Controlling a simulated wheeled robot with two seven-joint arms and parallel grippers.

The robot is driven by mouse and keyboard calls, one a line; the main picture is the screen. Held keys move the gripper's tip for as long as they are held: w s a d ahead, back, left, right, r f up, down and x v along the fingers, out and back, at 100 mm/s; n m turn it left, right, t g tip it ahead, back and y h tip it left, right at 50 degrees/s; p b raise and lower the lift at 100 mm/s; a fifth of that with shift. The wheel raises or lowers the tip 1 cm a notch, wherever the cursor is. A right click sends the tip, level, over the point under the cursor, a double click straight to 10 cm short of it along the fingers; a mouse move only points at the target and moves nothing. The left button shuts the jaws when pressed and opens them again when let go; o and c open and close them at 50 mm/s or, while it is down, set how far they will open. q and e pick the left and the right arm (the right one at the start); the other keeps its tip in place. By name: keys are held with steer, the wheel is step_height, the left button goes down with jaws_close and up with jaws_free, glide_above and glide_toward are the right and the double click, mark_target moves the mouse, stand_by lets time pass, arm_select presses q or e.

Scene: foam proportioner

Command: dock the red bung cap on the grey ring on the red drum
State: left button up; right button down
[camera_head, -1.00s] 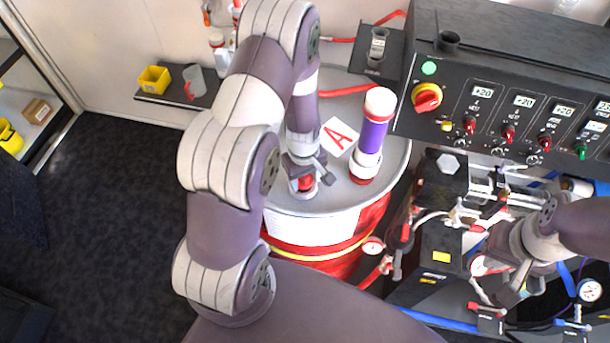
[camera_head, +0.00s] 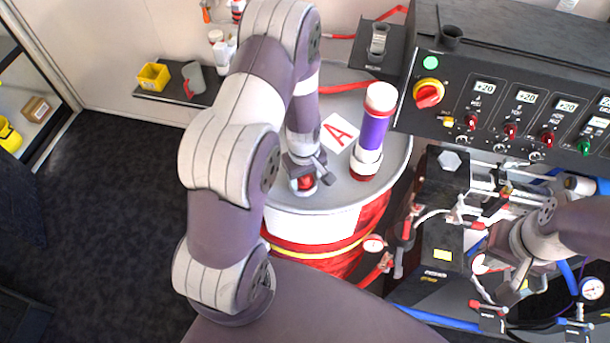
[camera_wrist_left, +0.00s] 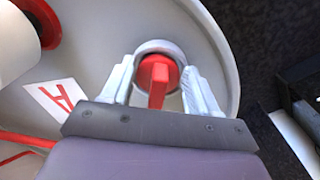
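The red bung cap (camera_wrist_left: 158,73) has a raised bar-shaped handle and sits within the grey ring (camera_wrist_left: 160,45) on top of the red drum (camera_head: 318,228), as the left wrist view shows. Whether it is fully seated I cannot tell. My left gripper (camera_wrist_left: 160,82) is over the cap, with one finger on each side and gaps between the fingers and the red handle. In the head view my left gripper (camera_head: 305,176) partly covers the cap (camera_head: 305,184). My right gripper (camera_head: 510,288) is at the right, by the hoses and valves; its fingers are unclear.
A purple cylinder with a white top (camera_head: 373,130) stands on the drum lid beside a card marked A (camera_head: 338,132). A black control console (camera_head: 500,110) is at the right. A yellow bin (camera_head: 153,76) and grey cup (camera_head: 194,77) sit on a shelf.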

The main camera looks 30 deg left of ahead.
arm_select(q)
steer(key=shift+r, duration=0.1)
step_height(320, 180, up, 11)
steer(key=p, duration=1)
steer(key=shift+s, duration=0.2)
steer(key=shift+a, duration=0.1)
